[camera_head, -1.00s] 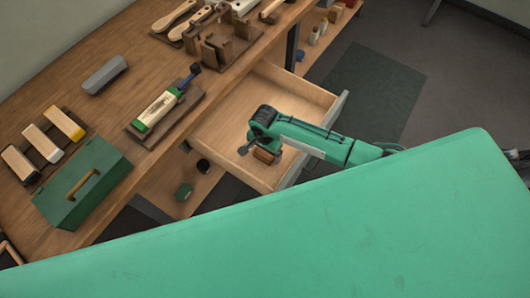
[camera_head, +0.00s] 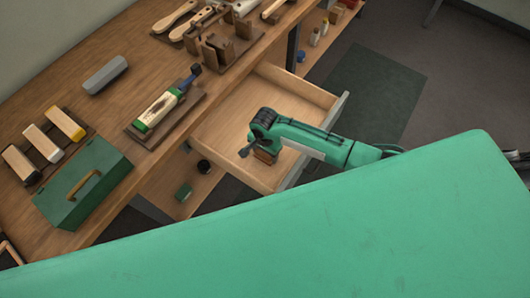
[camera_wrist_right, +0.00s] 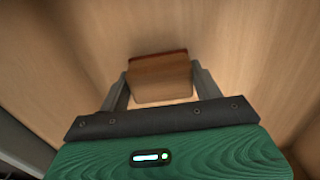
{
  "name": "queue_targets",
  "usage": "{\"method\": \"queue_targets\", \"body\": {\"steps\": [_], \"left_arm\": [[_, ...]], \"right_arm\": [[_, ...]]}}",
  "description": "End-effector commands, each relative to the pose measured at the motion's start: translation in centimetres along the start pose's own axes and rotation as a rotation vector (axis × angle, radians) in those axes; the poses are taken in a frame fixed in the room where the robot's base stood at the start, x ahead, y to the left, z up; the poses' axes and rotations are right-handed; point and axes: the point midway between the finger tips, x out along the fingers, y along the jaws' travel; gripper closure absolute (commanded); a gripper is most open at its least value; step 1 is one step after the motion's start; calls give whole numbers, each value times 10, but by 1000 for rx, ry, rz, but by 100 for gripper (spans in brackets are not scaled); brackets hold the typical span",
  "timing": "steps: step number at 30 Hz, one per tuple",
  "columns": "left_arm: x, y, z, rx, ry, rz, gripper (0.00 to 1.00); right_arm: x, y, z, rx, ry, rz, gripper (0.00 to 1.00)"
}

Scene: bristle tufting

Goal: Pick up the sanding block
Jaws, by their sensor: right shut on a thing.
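The sanding block, a brown wooden block with a darker reddish edge, is in the right wrist view (camera_wrist_right: 160,80), between the two fingers of my right gripper (camera_wrist_right: 160,90). In the head view the block (camera_head: 265,158) shows as a small brown piece under my right gripper (camera_head: 262,150), within the open drawer (camera_head: 222,138). The gripper is shut on the block, one finger at each side. The drawer floor is behind the block; I cannot tell whether the block touches it. My left gripper is not in view.
The drawer's walls surround my right gripper. The workbench (camera_head: 110,115) carries a green toolbox (camera_head: 100,190), a grey block (camera_head: 105,75), a brush on a board (camera_head: 165,105) and several handled tools. A large green surface (camera_head: 300,230) fills the foreground.

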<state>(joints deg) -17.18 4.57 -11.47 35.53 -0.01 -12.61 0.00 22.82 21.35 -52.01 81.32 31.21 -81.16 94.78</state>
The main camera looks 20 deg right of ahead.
Motion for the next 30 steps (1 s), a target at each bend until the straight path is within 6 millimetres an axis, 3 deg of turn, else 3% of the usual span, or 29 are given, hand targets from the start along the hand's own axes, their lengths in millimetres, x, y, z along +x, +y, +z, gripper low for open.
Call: {"method": "queue_targets", "body": {"steps": [5, 15, 21, 30], "left_arm": [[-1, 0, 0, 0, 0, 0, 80], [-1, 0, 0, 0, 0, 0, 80], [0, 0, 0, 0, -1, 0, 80], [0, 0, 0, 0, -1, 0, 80]], "right_arm": [[-23, -1, 0, 0, 0, -5, 59], [-121, -1, 0, -1, 1, -7, 59], [-167, -1, 0, 0, 0, -5, 59], [-195, 0, 0, 1, 0, -2, 59]]}}
